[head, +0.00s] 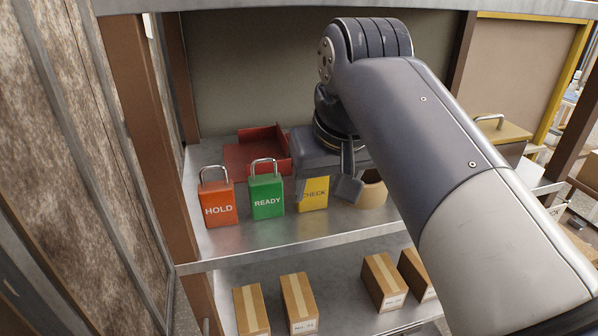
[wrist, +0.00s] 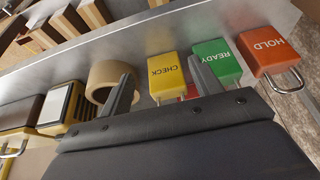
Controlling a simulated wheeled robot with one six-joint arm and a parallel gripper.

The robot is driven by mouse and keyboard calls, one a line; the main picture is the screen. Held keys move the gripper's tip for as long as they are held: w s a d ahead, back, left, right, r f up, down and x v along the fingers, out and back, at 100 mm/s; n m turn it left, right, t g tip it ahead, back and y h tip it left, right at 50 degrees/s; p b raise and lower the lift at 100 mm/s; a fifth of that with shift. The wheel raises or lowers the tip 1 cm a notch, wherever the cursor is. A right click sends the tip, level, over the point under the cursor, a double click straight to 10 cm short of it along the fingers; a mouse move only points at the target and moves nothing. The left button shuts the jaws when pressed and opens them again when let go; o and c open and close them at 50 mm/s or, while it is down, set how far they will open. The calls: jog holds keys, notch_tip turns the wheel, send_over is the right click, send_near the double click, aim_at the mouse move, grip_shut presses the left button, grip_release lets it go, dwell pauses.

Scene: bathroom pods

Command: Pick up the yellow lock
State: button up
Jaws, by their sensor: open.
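The yellow lock (head: 313,194), marked CHECK, stands on the upper metal shelf, right of the green lock. In the head view its top is hidden behind my gripper (head: 338,185). In the wrist view the yellow lock (wrist: 167,75) appears upside down, between the two finger directions of my gripper (wrist: 160,82). The fingers are apart and nothing is held.
The green READY lock (head: 267,197) and orange HOLD lock (head: 218,203) stand left of it. A tape roll (head: 373,192) stands close on the right. A red tray (head: 257,152) lies behind. Cardboard boxes (head: 299,301) are on the lower shelf (head: 345,318). A brown post (head: 140,130) bounds the left.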

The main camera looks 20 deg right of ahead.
aim_at(311, 181)
jog(key=shift+w+r+p, duration=0.15)
jog(key=shift+w+p, duration=0.25)
jog(key=shift+w, duration=0.9)
jog(key=w+p, duration=0.1)
jog(key=w, duration=0.2)
jog(key=shift+x, duration=1.55)
jog(key=shift+s, duration=0.2)
jog(key=c, duration=0.7)
